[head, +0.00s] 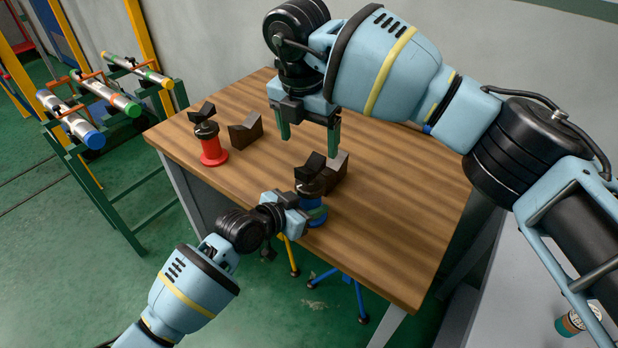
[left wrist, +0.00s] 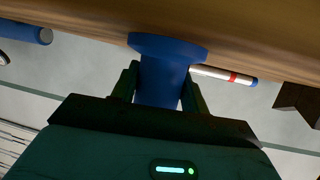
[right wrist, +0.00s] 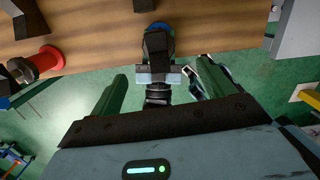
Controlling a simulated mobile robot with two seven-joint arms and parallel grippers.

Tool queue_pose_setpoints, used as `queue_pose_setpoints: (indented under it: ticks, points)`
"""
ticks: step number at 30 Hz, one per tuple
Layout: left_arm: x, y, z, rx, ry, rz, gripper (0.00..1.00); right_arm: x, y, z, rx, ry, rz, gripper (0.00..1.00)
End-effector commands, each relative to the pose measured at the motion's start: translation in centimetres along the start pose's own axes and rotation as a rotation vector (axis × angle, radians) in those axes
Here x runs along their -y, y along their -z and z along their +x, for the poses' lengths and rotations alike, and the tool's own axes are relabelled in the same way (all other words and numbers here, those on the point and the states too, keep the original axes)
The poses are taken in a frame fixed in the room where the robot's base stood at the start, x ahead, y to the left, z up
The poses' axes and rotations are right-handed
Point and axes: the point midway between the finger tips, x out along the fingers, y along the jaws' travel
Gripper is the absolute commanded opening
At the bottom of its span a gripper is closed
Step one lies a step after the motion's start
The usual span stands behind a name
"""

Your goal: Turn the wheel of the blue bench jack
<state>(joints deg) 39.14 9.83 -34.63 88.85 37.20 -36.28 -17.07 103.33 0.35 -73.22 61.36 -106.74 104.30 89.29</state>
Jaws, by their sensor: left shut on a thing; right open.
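The blue bench jack (head: 317,213) stands near the table's front edge, with a black V-shaped head (head: 309,167) on top and a dark part below it; its wheel is hard to make out. My left gripper (head: 306,208) is shut on the jack's blue body (left wrist: 163,82), one finger on each side in the left wrist view. My right gripper (head: 308,137) is open and empty, pointing down above and behind the jack. The right wrist view shows the jack's black head (right wrist: 155,44) beyond the open fingers, with part of the blue base (right wrist: 158,27) visible.
A red jack (head: 213,150) stands to the left on the wooden table (head: 400,220), beside a dark V-block (head: 246,131). Another V-block (head: 337,170) stands close behind the blue jack. The table's right side is clear. A green rack with pipes (head: 110,95) stands at the left.

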Motion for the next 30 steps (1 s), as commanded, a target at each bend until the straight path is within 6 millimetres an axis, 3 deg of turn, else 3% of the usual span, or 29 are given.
queue_pose_setpoints:
  ticks: [11,16,30]
  points:
    - [0.1,0.0,0.0,0.000,0.001,0.001,0.00,-0.1,-0.6,-0.3,-0.106,-0.018,0.023,0.81]
    - [0.0,0.0,0.0,0.000,0.001,0.001,0.00,-0.1,-0.6,0.6,-0.105,-0.016,0.023,0.81]
    - [0.0,0.0,0.0,0.000,0.001,0.001,0.00,-0.2,0.3,8.5,-0.106,-0.015,0.023,0.81]
